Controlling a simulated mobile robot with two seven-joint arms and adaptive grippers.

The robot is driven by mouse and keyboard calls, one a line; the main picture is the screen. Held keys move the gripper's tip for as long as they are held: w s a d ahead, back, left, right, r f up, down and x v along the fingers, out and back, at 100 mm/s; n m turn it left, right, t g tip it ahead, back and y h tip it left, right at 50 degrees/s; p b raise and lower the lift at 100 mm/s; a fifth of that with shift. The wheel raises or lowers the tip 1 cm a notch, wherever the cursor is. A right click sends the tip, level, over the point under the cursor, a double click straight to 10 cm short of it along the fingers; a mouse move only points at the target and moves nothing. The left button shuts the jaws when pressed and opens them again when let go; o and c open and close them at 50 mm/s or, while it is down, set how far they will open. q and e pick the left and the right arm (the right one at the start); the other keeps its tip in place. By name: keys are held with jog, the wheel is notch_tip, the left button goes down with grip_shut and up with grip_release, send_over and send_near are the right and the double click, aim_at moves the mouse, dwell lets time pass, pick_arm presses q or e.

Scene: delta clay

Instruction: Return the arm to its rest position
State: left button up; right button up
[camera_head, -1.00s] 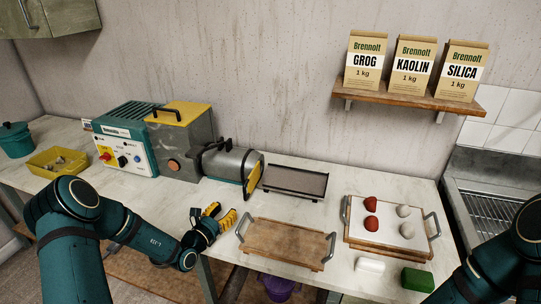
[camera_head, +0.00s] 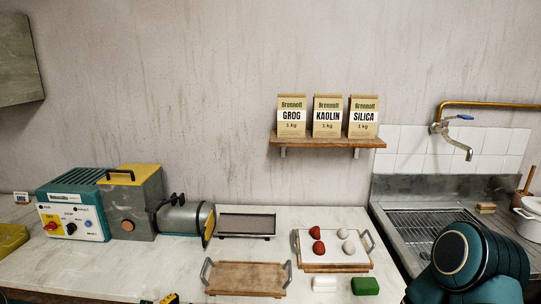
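My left arm is almost wholly below the picture. A small dark and yellow bit at the bottom edge (camera_head: 171,298), in front of the pug mill, looks like the tip of my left gripper; its fingers cannot be made out. My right arm (camera_head: 468,262) shows at the lower right as a large teal joint in front of the sink. My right gripper is out of view.
The worktop holds a control box (camera_head: 74,219), a grey and yellow machine with a barrel (camera_head: 181,219), a dark rack (camera_head: 246,223), an empty wooden tray (camera_head: 246,279) and a handled tray (camera_head: 334,267) with red and white lumps. White (camera_head: 324,284) and green (camera_head: 365,286) blocks lie in front.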

pick_arm(q)
jog(key=s+d+f+m+g+h, duration=0.2)
jog(key=s+d+f+m+g, duration=0.1)
jog(key=s+d+m+g, duration=0.3)
jog(key=s+d+f+m+g+h, duration=0.2)
jog(key=s+d+f+m+g, duration=0.15)
jog(key=s+d+g, duration=0.35)
jog(key=s+d+f+m+y, duration=0.1)
jog(key=s+m+y, duration=0.3)
jog(key=m, duration=0.5)
jog(key=s+d+f+m+y, duration=0.1)
jog(key=s+f+m+y, duration=0.2)
jog(key=s+m, duration=0.3)
jog(key=m+y, duration=0.1)
jog(key=m, duration=0.2)
jog(key=shift+s+f+m, duration=0.2)
jog(key=shift+f+m, duration=0.1)
jog(key=shift+m, duration=0.05)
